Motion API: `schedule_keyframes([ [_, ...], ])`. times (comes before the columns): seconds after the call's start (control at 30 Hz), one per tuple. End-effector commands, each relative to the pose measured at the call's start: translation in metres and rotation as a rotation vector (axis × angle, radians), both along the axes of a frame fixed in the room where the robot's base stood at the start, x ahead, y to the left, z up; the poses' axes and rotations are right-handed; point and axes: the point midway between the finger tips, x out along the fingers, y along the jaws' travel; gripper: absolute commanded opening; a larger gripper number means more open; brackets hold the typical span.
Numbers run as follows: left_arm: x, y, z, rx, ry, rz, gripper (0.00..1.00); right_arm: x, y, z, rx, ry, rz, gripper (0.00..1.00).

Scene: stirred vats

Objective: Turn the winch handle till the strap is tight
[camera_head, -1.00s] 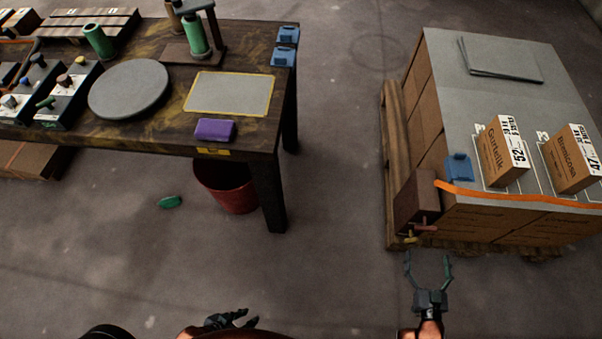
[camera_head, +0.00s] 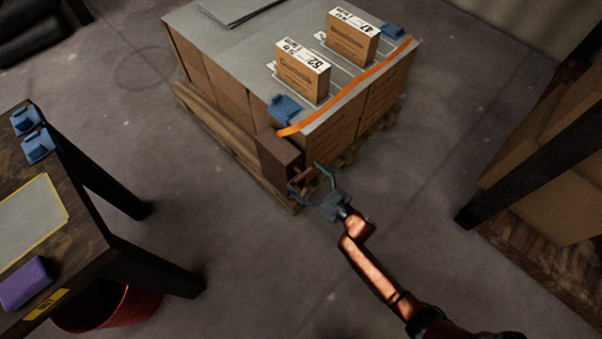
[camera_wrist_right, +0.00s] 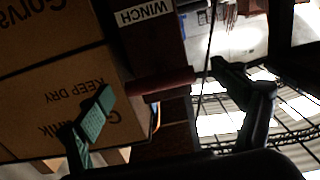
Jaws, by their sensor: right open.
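The winch (camera_head: 278,155) is a dark brown box at the near corner of the loaded pallet. In the right wrist view its label (camera_wrist_right: 145,14) reads WINCH. Its reddish handle (camera_head: 304,174) sticks out towards my right gripper (camera_head: 308,181). That gripper is open, with its fingers on either side of the handle. In the wrist view the handle (camera_wrist_right: 160,82) lies between the spread fingers (camera_wrist_right: 165,97); whether either finger touches it I cannot tell. The orange strap (camera_head: 350,84) runs from the winch along the top edge of the cartons. My left gripper is out of view.
Two small labelled boxes (camera_head: 303,76) (camera_head: 352,40) and blue corner pieces (camera_head: 285,108) sit on the cartons. A dark table (camera_head: 75,235) stands at the left, with a red bucket (camera_head: 110,308) under it. Shelving with cartons (camera_head: 550,180) is at the right. Floor between is clear.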

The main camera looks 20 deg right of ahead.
Motion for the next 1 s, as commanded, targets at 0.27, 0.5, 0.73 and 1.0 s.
schedule_keyframes([
  [0.27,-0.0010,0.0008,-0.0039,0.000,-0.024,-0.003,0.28,0.0078,0.0027,0.0006,0.000,0.000,0.000,0.88],
  [0.5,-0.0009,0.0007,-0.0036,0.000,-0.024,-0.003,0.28,0.0076,0.0027,0.0009,0.000,0.000,0.000,0.81],
  [0.73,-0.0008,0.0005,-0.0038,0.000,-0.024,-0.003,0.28,0.0075,0.0025,0.0006,0.000,0.000,0.000,0.66],
  [1.0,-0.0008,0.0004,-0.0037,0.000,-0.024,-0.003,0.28,0.0073,0.0024,0.0005,0.000,0.000,-0.001,0.47],
])
